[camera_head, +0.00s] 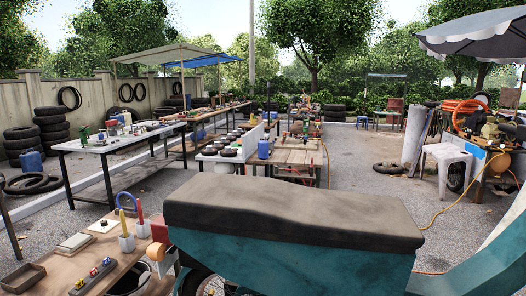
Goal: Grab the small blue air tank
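I cannot pick out the small blue air tank for sure. The compressor cart (484,130) stands at the far right, with an orange tank (496,165), coiled orange hose and a blue part (489,146) whose shape is too small to tell. Other blue items are a small container (263,149) on the middle table and a jerry can (31,161) on the ground at the far left. Neither of my grippers shows in the head view.
A teal body with a dark seat (290,215) blocks the near middle. A wooden bench (50,262) with small parts is at the lower left. A white stool (446,165) stands before the cart. A yellow hose (450,207) crosses the ground. Open paving (362,180) lies between.

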